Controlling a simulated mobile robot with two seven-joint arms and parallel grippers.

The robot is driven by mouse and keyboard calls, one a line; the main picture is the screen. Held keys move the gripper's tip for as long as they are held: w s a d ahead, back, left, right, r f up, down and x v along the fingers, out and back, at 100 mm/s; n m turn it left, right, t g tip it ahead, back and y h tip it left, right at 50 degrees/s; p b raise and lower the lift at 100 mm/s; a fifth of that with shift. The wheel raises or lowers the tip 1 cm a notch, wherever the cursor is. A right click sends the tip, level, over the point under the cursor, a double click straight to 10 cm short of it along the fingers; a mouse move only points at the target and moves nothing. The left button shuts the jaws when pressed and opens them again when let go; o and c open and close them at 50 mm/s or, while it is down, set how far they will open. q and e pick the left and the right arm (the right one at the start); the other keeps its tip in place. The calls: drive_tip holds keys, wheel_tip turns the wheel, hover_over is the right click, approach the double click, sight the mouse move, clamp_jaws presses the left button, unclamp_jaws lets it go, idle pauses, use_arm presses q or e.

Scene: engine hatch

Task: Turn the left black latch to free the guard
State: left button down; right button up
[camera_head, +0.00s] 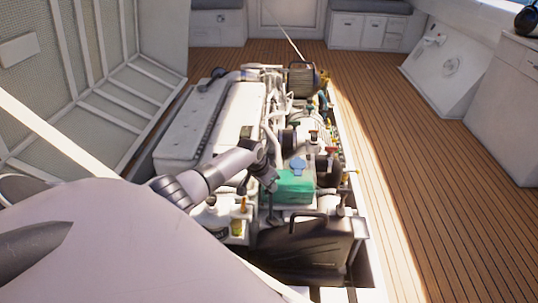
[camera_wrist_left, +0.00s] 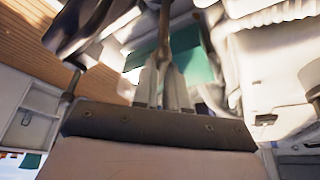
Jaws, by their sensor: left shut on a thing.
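My left gripper (camera_head: 268,180) reaches in from the left over the engine, beside a green box (camera_head: 295,187) with a blue cap (camera_head: 297,165). In the left wrist view its two fingers (camera_wrist_left: 165,72) are close together around a narrow dark piece (camera_wrist_left: 165,35), which appears to be the left black latch. The gripper hides most of this piece in the head view, so its angle cannot be told. A dark panel with a handle (camera_head: 300,250), perhaps the guard, stands at the front end of the engine. My right gripper is not in view.
The engine (camera_head: 215,120) sits in an open floor hatch, with hoses and pipes close around my gripper. The raised hatch lid (camera_head: 95,85) stands at the left. The wooden deck (camera_head: 430,170) at the right is clear, with white cabinets (camera_head: 490,110) beyond.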

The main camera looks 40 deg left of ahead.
use_arm(q)
drive_tip(key=n+p, duration=0.1)
drive_tip(key=n+y+p, duration=0.1)
drive_tip(key=shift+d+r+n, duration=0.2)
drive_tip(key=shift+n, duration=0.2)
drive_tip(key=shift+n+y+p, duration=0.4)
drive_tip(key=shift+n+p, duration=0.1)
drive_tip(key=shift+n, duration=0.4)
drive_tip(key=shift+w+f+n+g, duration=0.1)
drive_tip(key=shift+n+g, duration=0.3)
drive_tip(key=shift+n, duration=0.3)
drive_tip(key=shift+n+y+p, duration=0.35)
drive_tip(key=shift+n+y, duration=0.25)
drive_tip(key=shift+n, duration=0.5)
drive_tip(key=c, duration=1.2)
unclamp_jaws()
drive_tip(key=shift+o, duration=0.2)
